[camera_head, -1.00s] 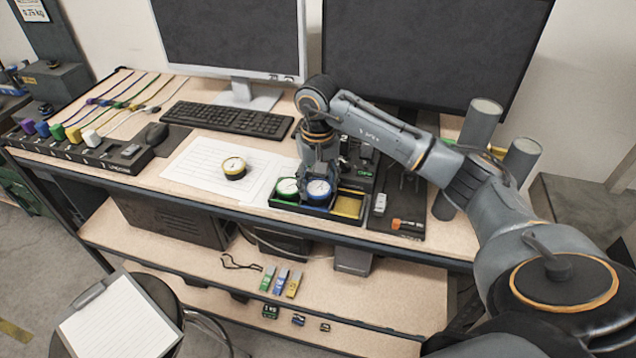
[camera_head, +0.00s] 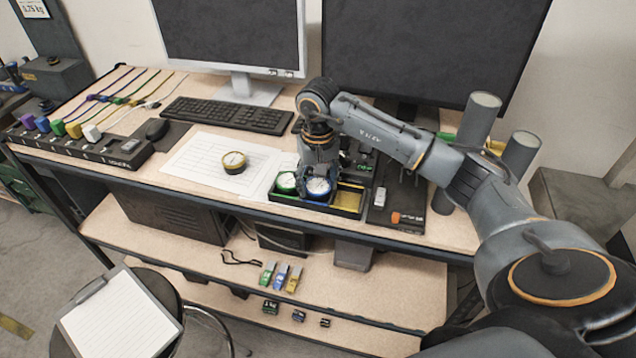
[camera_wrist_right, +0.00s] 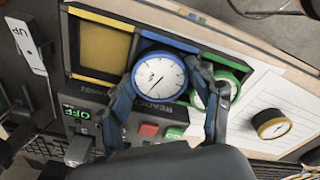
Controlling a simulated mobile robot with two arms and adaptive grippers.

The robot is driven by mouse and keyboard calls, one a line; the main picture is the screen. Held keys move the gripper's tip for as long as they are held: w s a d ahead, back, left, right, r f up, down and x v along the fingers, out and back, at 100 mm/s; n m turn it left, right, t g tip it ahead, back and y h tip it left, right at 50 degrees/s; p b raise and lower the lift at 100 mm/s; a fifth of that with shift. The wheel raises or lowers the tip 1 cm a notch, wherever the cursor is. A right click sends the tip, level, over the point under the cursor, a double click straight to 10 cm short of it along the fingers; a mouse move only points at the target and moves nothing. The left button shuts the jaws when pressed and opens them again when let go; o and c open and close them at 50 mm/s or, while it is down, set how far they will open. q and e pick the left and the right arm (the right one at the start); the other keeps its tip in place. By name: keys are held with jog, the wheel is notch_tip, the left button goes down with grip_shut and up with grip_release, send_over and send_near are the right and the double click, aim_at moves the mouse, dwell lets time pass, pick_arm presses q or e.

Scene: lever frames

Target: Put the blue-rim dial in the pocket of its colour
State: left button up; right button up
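The blue-rim dial (camera_head: 319,187) has a white face and is at the middle, blue-edged pocket of the dark tray (camera_head: 284,200). It also shows in the right wrist view (camera_wrist_right: 158,77), just below the blue strip (camera_wrist_right: 165,34). My right gripper (camera_head: 318,172) points down over the tray. In the right wrist view its fingers (camera_wrist_right: 160,72) lie on either side of the blue-rim dial, against its rim. I cannot tell whether the dial rests fully on the pocket floor. My left gripper is out of view.
A green-rim dial (camera_head: 287,182) sits in the left pocket. The yellow pocket (camera_head: 347,199) at right is empty. A yellow-rim dial (camera_head: 234,162) stands on white paper (camera_head: 200,160). A panel with an orange-ended part (camera_head: 397,217) lies right of the tray. Monitors stand behind.

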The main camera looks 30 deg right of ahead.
aim_at(318, 184)
jog(key=shift+o, duration=1)
jog(key=shift+f, duration=0.7)
jog(key=shift+s+r, duration=0.1)
jog(key=shift+r, duration=0.05)
jog(key=shift+r, duration=0.1)
jog(key=shift+r, duration=0.1)
jog(key=shift+r+p, duration=0.65)
jog(key=shift+p, duration=0.15)
jog(key=shift+w+r+b, duration=0.2)
jog(key=shift+r+b, duration=0.1)
jog(key=shift+r, duration=0.05)
notch_tip(318, 184, up, 11)
jog(key=b, duration=0.2)
jog(key=shift+r, duration=0.15)
